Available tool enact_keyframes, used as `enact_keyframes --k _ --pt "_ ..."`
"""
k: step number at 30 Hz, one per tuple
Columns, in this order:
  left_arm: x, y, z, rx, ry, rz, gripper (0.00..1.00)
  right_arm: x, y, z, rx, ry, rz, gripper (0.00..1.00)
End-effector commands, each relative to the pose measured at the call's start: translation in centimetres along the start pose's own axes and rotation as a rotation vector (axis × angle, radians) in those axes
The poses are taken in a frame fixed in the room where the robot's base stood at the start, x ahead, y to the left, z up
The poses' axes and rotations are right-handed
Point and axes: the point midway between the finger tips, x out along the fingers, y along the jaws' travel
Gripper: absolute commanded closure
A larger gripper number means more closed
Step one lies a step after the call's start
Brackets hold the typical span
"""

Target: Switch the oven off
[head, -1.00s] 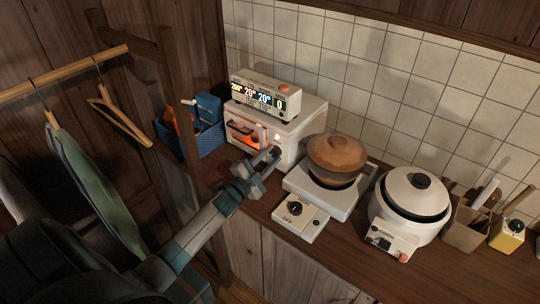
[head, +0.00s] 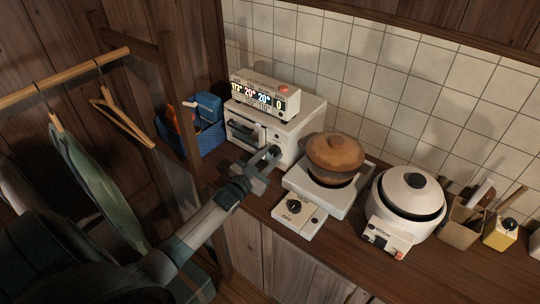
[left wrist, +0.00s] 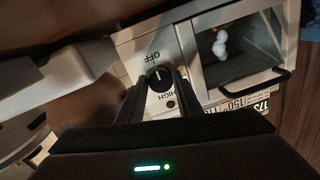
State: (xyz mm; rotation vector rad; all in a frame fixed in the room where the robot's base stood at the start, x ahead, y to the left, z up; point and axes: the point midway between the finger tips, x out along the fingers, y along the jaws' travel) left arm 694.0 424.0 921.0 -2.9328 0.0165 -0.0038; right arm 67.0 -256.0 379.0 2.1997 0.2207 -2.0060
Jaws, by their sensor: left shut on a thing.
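The oven (head: 300,132) is a small white box on the counter, with a dark door window and a display unit (head: 265,95) on top. The window is unlit. In the left wrist view the oven front (left wrist: 190,45) shows a dark round knob (left wrist: 158,74) between the labels OFF and HIGH; its white mark seems to point towards OFF. My left gripper (head: 271,156) is at the oven's lower right front. In the left wrist view its fingers (left wrist: 161,88) are shut on the knob, partly hiding it. My right gripper is not in view.
A burner (head: 299,207) carries a brown lidded pot (head: 336,152) just right of my gripper. A white cooker (head: 408,205) stands further right. A blue basket (head: 204,140) is left of the oven. A clothes rack (head: 165,90) stands at the left, near my arm.

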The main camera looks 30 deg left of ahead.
Motion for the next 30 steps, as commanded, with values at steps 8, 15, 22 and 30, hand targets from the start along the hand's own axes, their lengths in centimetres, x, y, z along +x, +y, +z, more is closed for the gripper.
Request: enact_keyframes --k 8,15,22,30 --pt "-0.06 0.03 0.20 -0.031 -0.006 0.001 0.91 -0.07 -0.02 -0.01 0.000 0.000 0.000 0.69" --pt "-0.06 0.05 0.19 -0.030 -0.006 0.001 0.91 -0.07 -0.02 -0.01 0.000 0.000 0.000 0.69" --pt "-0.04 0.04 0.12 -0.029 -0.004 0.001 0.50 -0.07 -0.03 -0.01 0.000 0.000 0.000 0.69" --pt "-0.23 0.03 0.08 -0.028 -0.003 0.001 0.50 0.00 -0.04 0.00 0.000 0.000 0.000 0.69"
